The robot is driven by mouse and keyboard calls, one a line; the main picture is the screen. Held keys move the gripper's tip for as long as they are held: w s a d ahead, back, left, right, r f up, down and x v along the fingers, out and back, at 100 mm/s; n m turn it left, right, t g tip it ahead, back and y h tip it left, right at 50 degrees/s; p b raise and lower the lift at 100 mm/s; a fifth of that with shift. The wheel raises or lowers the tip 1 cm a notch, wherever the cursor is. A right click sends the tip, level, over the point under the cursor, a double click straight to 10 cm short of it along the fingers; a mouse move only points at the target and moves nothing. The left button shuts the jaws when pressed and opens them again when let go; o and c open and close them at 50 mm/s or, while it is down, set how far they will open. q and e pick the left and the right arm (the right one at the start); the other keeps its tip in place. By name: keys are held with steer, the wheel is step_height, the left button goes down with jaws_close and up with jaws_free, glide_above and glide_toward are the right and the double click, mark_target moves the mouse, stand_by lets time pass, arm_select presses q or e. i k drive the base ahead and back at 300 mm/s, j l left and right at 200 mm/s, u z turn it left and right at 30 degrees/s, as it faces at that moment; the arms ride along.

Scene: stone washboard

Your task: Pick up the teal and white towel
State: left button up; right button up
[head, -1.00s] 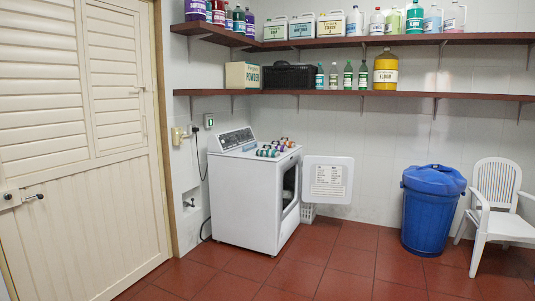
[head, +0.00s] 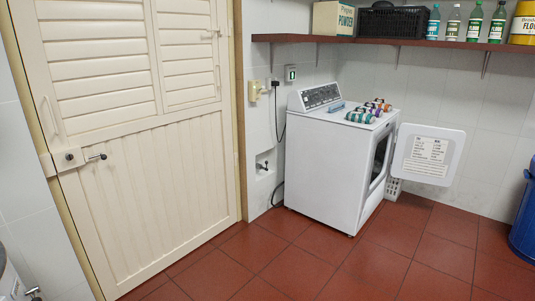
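Several small rolled, striped towels (head: 372,110) lie in a cluster on top of the white front-loading machine (head: 335,170), near its right side. Rolls with teal and white bands (head: 360,117) show at the front of the cluster, but they are too small to tell apart surely. Other rolls show purple, red and orange tones. Neither of my grippers is in view.
The machine's door (head: 428,155) stands open to the right. A cream louvred door (head: 150,180) fills the left. Red tile floor (head: 300,265) is clear before the machine. A shelf (head: 400,42) runs above; a blue bin (head: 525,220) is cut off at right.

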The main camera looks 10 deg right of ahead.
mark_target(360, 115)
steer(key=i+j, duration=0.1)
steer(key=i, duration=2.65)
steer(key=l+z, duration=0.05)
steer(key=l, duration=0.05)
